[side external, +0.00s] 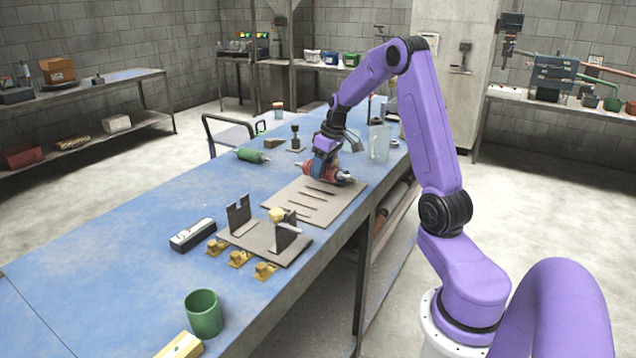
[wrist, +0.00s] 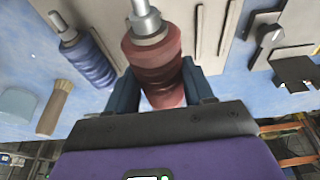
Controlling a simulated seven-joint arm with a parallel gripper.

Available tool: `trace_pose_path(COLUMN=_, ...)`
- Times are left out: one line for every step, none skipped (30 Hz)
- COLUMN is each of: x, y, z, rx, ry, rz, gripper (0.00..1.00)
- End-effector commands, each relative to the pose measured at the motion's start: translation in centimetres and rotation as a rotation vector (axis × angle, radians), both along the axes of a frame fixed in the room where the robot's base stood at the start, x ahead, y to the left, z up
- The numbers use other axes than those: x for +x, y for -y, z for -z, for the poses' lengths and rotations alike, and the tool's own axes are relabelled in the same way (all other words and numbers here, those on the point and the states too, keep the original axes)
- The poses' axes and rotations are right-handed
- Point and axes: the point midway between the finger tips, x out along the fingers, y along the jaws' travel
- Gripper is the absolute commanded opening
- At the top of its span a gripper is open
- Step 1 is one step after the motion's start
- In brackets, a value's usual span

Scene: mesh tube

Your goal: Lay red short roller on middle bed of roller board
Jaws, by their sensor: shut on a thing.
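The red short roller (wrist: 155,65) has a steel shaft and lies between the two dark blue fingers of my gripper (wrist: 162,88). My gripper (side external: 325,168) is shut on it. In the side view the red roller (side external: 311,170) is partly covered by the fingers, at the far end of the tan roller board (side external: 283,207). The roller board, with several dark slots, also shows at the top of the wrist view (wrist: 232,25). I cannot tell whether the roller touches the board; the bed beneath it is hidden.
A blue roller (wrist: 88,65) lies beside the red one in the wrist view. A green roller (side external: 250,156) lies left of the gripper. A clear jug (side external: 379,145) stands close right. A bracketed plate (side external: 262,238) stands nearer the camera.

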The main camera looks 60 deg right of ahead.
Motion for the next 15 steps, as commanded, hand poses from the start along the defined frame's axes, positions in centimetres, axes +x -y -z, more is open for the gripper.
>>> trace_pose_path(x=0.5, y=0.3, z=0.7, rx=0.001, ry=-0.001, rz=0.001, gripper=0.11)
trace_pose_path(x=0.8, y=0.5, z=1.1, rx=0.001, ry=-0.001, rz=0.001, gripper=0.11)
trace_pose_path(x=1.1, y=0.7, z=1.6, rx=0.001, ry=0.0, rz=0.002, gripper=0.11)
trace_pose_path(x=1.3, y=0.8, z=1.8, rx=0.001, ry=0.001, rz=0.002, gripper=0.11)
trace_pose_path(x=1.5, y=1.0, z=2.0, rx=0.001, ry=0.001, rz=0.002, gripper=0.11)
trace_pose_path(x=1.7, y=1.1, z=2.3, rx=0.001, ry=0.001, rz=0.002, gripper=0.11)
trace_pose_path(x=1.8, y=1.2, z=2.4, rx=0.0, ry=0.002, rz=0.002, gripper=0.11)
trace_pose_path(x=1.9, y=1.2, z=2.5, rx=0.0, ry=0.002, rz=0.002, gripper=0.11)
trace_pose_path(x=2.0, y=1.3, z=2.6, rx=0.0, ry=0.002, rz=0.002, gripper=0.11)
trace_pose_path(x=2.0, y=1.3, z=2.7, rx=0.001, ry=0.002, rz=0.002, gripper=0.11)
trace_pose_path(x=2.1, y=1.3, z=2.8, rx=0.001, ry=0.002, rz=0.002, gripper=0.11)
trace_pose_path(x=2.2, y=1.4, z=3.0, rx=0.001, ry=0.002, rz=0.002, gripper=0.11)
trace_pose_path(x=2.3, y=1.4, z=3.1, rx=0.001, ry=0.002, rz=0.002, gripper=0.11)
trace_pose_path(x=2.4, y=1.5, z=3.3, rx=0.001, ry=0.002, rz=0.002, gripper=0.11)
trace_pose_path(x=2.5, y=1.6, z=3.8, rx=0.001, ry=0.0, rz=0.002, gripper=0.11)
